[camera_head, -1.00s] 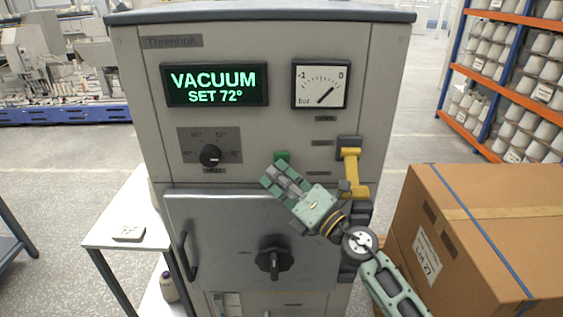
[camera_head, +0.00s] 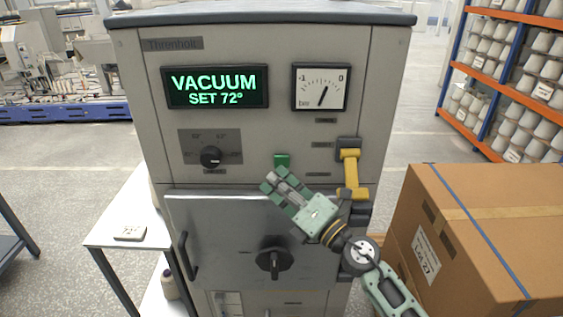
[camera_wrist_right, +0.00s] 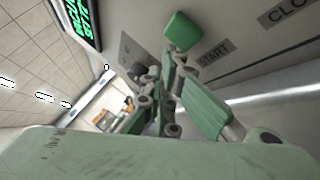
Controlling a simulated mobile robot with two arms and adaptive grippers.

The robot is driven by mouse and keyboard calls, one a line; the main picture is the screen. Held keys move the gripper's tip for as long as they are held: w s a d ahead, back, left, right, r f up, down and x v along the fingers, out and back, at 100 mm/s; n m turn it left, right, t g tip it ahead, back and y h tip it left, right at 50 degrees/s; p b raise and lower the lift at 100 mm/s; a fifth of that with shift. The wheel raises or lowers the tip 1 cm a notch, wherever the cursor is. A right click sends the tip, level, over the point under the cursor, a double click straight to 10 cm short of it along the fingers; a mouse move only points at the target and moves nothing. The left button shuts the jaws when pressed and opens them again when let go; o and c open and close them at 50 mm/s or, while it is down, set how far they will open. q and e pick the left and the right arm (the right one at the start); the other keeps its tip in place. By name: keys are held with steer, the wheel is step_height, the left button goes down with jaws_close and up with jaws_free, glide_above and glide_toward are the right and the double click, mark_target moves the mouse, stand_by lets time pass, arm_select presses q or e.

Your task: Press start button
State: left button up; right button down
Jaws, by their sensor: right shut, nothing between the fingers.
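The green start button (camera_head: 282,160) sits on the front panel of the grey machine, above its door. In the right wrist view the green button (camera_wrist_right: 182,30) is just beyond my fingers, beside a label reading START. My right gripper (camera_head: 271,180) is shut and empty, a little below the button in the head view. A small gap shows between the fingertips and the button in the head view. The display (camera_head: 217,87) reads VACUUM SET 72°. The gauge (camera_head: 320,87) needle points down and slightly left of centre. My left gripper is not in view.
The machine door (camera_head: 220,215) has a handle at left and a black knob (camera_head: 273,262). A yellow lever (camera_head: 350,172) stands right of the button. A cardboard box (camera_head: 480,240) is at right, a white side table (camera_head: 105,232) at left.

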steer(key=s+p, duration=0.2)
steer(key=s, duration=0.2)
steer(key=shift+s, duration=0.4)
steer(key=shift+d, duration=0.1)
stand_by(0.3)
